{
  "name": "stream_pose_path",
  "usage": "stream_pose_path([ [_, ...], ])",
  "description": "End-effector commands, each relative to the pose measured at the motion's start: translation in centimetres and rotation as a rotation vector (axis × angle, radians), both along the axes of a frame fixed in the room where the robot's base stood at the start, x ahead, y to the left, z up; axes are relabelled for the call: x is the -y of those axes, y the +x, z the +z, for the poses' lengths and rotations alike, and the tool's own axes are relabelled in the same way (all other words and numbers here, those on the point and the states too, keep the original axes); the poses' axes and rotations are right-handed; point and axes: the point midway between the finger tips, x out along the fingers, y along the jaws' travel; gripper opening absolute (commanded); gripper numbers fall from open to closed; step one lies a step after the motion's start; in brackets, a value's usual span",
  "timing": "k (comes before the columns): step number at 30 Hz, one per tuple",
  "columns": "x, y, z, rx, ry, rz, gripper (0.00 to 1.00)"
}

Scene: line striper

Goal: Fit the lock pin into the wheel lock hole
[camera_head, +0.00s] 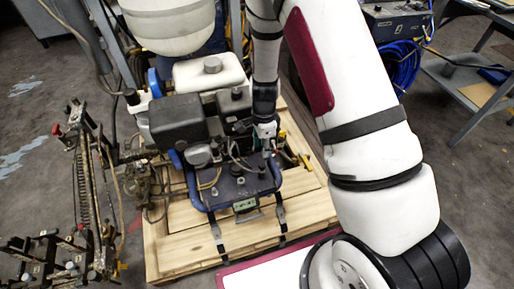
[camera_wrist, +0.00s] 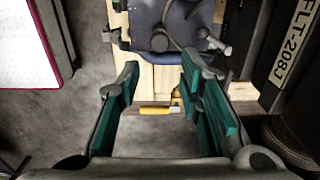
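My gripper (camera_wrist: 160,68) shows in the wrist view with its two green-padded fingers spread apart and nothing clearly held between them. In the head view my gripper (camera_head: 265,138) is pointed down over the right side of the engine machine on the pallet. A small yellow bar (camera_wrist: 156,110) shows between the fingers in the wrist view, apparently beyond them near the pallet's edge; I cannot tell whether it is the lock pin. A yellow part (camera_head: 301,159) also shows just right of my gripper in the head view. I cannot make out the wheel lock hole.
The machine's blue frame (camera_head: 237,195) is strapped on a wooden pallet (camera_head: 180,247). A dark case marked FLT-208J (camera_wrist: 288,75) stands close on the right in the wrist view. A metal rack (camera_head: 85,190) is at left; a shelf cart (camera_head: 470,85) is at right.

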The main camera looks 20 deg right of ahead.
Motion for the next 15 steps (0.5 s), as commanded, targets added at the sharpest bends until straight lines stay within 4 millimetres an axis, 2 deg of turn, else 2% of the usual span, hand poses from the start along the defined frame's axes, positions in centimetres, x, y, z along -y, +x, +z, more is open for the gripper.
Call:
stream_pose_path([
  [8, 0.0, 0.0, -1.3, 0.000, 0.000, 0.000, 0.33],
  [15, 0.0, 0.0, -3.8, -0.002, 0.000, 0.000, 0.33],
])
